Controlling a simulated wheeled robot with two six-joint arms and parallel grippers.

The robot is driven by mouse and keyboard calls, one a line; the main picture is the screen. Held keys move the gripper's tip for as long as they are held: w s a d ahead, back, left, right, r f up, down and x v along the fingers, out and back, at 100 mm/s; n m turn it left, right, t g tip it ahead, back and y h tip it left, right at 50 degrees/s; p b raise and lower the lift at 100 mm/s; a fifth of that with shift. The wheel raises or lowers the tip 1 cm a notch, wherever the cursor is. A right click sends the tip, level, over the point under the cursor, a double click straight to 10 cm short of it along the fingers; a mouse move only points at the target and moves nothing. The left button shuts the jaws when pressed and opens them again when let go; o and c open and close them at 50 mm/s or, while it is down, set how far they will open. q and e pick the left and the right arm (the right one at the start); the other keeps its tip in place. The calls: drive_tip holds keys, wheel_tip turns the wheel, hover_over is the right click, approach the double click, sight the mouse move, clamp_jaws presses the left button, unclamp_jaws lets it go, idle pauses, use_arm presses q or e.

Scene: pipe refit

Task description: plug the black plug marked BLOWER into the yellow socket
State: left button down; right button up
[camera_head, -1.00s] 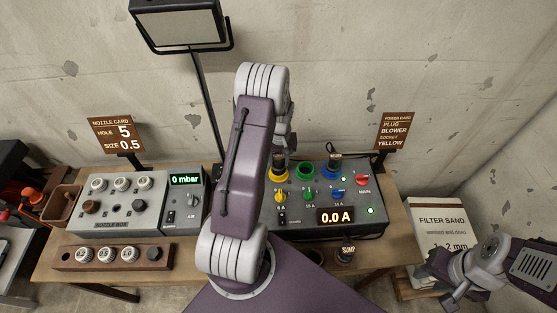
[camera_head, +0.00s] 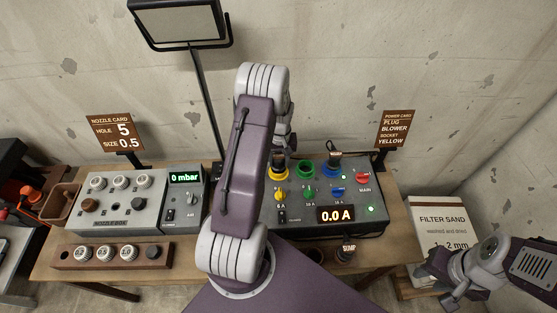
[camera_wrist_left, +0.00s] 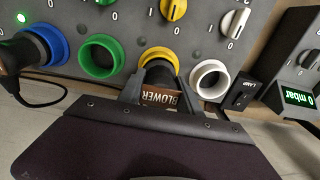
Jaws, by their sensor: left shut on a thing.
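The black plug (camera_wrist_left: 160,75) with the BLOWER label is between the fingers of my left gripper (camera_wrist_left: 162,95), which is shut on it. In the left wrist view its front end is at the yellow socket (camera_wrist_left: 158,56), lined up with the ring and overlapping its opening. I cannot tell how deep it sits. In the head view the yellow socket (camera_head: 279,174) is partly hidden by the plug and my left gripper (camera_head: 280,158). My right gripper (camera_head: 437,284) is open and empty at the lower right, away from the panel.
The green socket (camera_wrist_left: 100,57) is empty. The blue socket (camera_wrist_left: 45,45) holds a black plug with a cable. The white socket (camera_wrist_left: 209,79) is empty. A SUMP plug (camera_head: 346,253) stands at the table's front. The power card (camera_head: 396,130) reads BLOWER, YELLOW.

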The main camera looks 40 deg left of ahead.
use_arm(q)
drive_tip(key=shift+f, duration=0.5)
drive_tip(key=shift+c, duration=1.6)
unclamp_jaws()
drive_tip(key=shift+r, duration=0.1)
wheel_tip(320, 180, up, 8)
drive_tip(key=p, duration=0.5)
drive_tip(key=shift+p, duration=0.35)
drive_tip(key=shift+f, duration=0.25)
